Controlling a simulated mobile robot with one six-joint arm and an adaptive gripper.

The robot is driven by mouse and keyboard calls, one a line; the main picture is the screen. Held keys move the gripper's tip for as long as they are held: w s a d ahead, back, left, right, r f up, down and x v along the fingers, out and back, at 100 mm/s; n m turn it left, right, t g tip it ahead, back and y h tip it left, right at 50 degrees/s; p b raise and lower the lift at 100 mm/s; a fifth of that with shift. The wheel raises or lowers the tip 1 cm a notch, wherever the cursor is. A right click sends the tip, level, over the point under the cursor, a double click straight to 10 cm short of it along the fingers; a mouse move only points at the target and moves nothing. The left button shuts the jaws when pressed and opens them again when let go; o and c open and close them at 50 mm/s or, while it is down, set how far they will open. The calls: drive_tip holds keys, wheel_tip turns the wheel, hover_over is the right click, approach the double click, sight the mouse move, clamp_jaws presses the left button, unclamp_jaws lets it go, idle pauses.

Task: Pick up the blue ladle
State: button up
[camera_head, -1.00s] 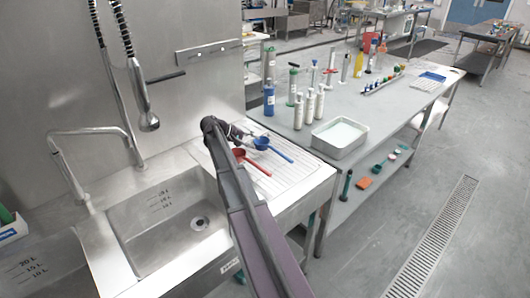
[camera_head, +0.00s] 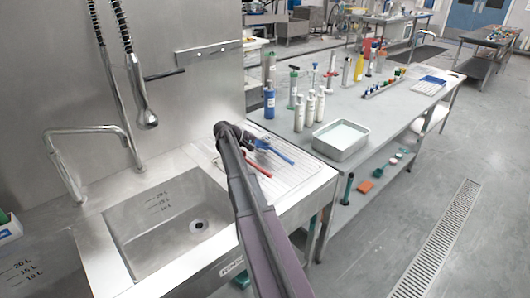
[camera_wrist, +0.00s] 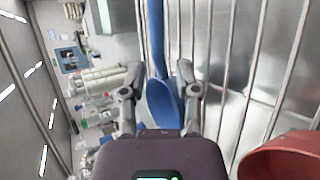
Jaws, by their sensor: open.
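The blue ladle (camera_head: 277,152) lies on the ribbed drainboard beside the sink, its handle pointing right and toward the front. In the wrist view the ladle's bowl (camera_wrist: 163,104) is between the two fingers of my gripper (camera_wrist: 158,80), with its handle running up the picture. The fingers are open, with a visible gap on the left side of the bowl; on the right the finger is very close to it, and I cannot tell if they touch. In the head view my arm partly hides the gripper (camera_head: 254,141) and the bowl.
A red ladle (camera_head: 258,168) lies close by on the drainboard; its bowl (camera_wrist: 285,157) shows at lower right in the wrist view. The sink basin (camera_head: 170,225) is left of it. A table with bottles and a white tray (camera_head: 341,138) stands to the right.

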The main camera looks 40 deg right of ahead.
sight(268, 148)
drive_tip(key=shift+b+x, duration=0.55)
drive_tip(key=shift+x, duration=1)
clamp_jaws()
